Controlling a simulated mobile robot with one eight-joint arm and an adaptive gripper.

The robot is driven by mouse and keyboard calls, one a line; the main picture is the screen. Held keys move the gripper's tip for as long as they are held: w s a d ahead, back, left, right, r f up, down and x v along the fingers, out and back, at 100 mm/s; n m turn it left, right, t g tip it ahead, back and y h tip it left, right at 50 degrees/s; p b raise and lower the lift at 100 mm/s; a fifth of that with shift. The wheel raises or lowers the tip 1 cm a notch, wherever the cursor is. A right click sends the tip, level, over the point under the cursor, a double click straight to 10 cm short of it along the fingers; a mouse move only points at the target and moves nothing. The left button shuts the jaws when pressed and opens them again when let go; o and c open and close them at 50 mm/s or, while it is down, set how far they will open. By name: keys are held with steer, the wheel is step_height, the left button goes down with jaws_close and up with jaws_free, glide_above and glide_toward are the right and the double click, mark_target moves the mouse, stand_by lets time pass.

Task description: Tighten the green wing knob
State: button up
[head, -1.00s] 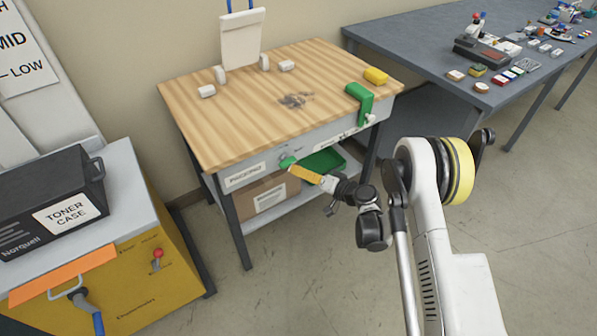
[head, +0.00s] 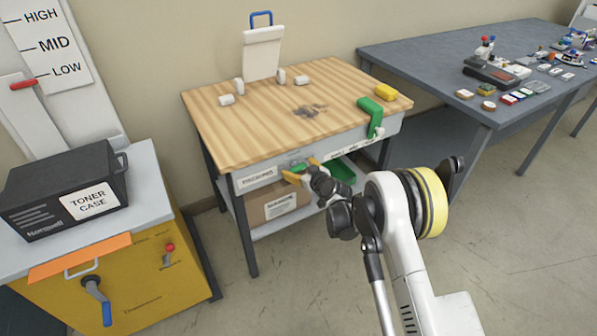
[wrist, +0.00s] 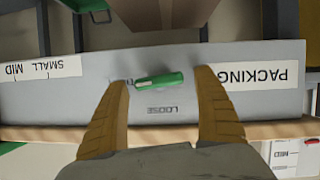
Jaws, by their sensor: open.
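The green wing knob (wrist: 160,80) is on the grey front panel of the wooden-topped bench, its bar nearly level with a slight tilt in the wrist view. The word LOOSE (wrist: 164,110) is printed close to it, upside down in that view. My gripper (wrist: 163,78) is open, with one orange finger on each side of the knob and clear gaps at both ends of the bar. In the head view my gripper (head: 302,169) is at the bench's front panel, and the knob shows as a small green patch (head: 299,166) partly hidden by the fingers.
The wooden bench top (head: 270,125) holds several white pieces, a yellow block (head: 387,92) and a green bracket (head: 371,115) at its right corner. A green bin (head: 343,170) and cardboard box (head: 283,203) sit below. A yellow cabinet with a toner case (head: 65,192) stands left.

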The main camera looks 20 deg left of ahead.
steer(key=shift+w+a, duration=0.15)
steer(key=c, duration=1.2)
steer(key=shift+m+g, duration=0.3)
steer(key=shift+m, duration=0.2)
steer(key=o, duration=1.2)
steer(key=v, duration=1.2)
steer(key=shift+f, duration=0.2)
